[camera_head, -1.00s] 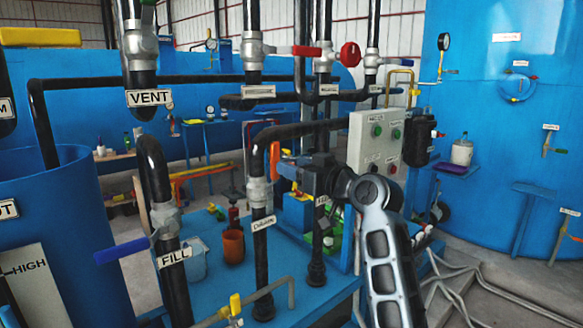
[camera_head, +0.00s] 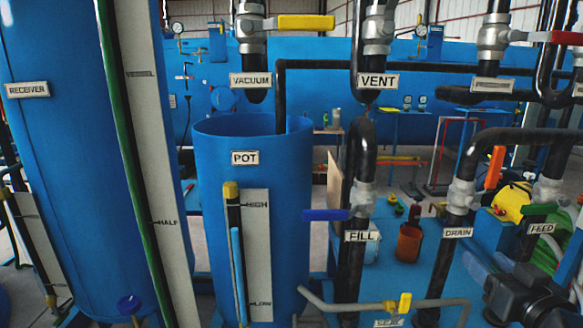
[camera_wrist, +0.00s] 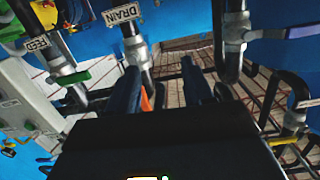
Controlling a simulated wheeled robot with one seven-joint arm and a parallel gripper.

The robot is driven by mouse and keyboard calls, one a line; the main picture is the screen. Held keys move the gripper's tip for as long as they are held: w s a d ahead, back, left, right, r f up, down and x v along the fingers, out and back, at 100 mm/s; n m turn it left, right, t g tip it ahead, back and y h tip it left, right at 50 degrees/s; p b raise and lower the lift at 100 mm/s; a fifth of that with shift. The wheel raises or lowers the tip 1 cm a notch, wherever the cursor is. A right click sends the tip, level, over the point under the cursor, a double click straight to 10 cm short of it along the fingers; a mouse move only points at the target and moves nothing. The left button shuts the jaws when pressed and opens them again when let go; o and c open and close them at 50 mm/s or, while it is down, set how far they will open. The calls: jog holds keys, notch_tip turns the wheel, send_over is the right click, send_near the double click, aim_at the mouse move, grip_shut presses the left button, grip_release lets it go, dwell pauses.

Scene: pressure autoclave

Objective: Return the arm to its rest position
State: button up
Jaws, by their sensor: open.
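My gripper (camera_wrist: 160,82) shows in the wrist view as two dark fingers standing apart, with nothing clearly held between them. An orange valve handle (camera_wrist: 146,101) shows partly between and beyond the fingers; I cannot tell how far off it is. In the head view, the dark end of my arm (camera_head: 525,297) is low at the right edge, below the FEED label (camera_head: 541,229) and right of the drain pipe. The orange handle (camera_head: 494,167) stands upright by the DRAIN valve, above my arm and apart from it.
The blue pot (camera_head: 212,200) stands left of the pipes, with the tall receiver (camera_head: 60,160) further left. The FILL valve's blue handle (camera_head: 325,215) juts left. A low pipe with a yellow valve (camera_head: 404,303) crosses the front.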

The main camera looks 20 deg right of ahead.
jog(key=s+a+f+n+y, duration=0.1)
jog(key=s+a+f, duration=0.9)
jog(key=s+a, duration=0.35)
jog(key=s+a+r+n+y, duration=0.1)
jog(key=s+a+y, duration=0.1)
jog(key=s+a, duration=0.3)
jog(key=s+a+r+n+g+y, duration=0.1)
jog(key=s+a, duration=0.4)
jog(key=s, duration=0.8)
jog(key=shift+s+a+r+n+y, duration=0.3)
jog(key=shift+r+n+y, duration=0.1)
jog(key=shift+n+y, duration=0.15)
